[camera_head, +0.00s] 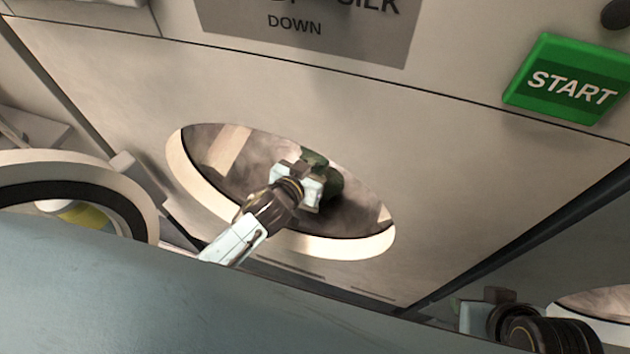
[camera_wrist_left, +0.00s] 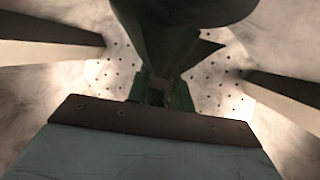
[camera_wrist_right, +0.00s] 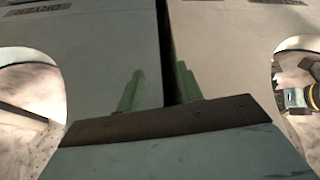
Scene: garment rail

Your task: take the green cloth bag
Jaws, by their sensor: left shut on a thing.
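The dark green cloth bag (camera_head: 333,184) is inside the round opening of an appliance. My left gripper (camera_head: 316,187) reaches into this opening and is shut on the bag. In the left wrist view, the bag (camera_wrist_left: 182,30) fills the top middle, and its narrow part lies between the fingers (camera_wrist_left: 160,92). My gripper hides part of the bag in the head view. My right gripper (camera_wrist_right: 160,88) has its two green fingers apart with nothing between them, in front of pale appliance fronts. In the head view, my right arm shows only at the lower right.
The opening has a pale rim (camera_head: 345,247) close around my left arm. The drum wall (camera_wrist_left: 118,65) is perforated. A green START button (camera_head: 570,80) is at the upper right. Another round opening (camera_head: 75,205) is at the left, and one more (camera_head: 600,303) at the lower right.

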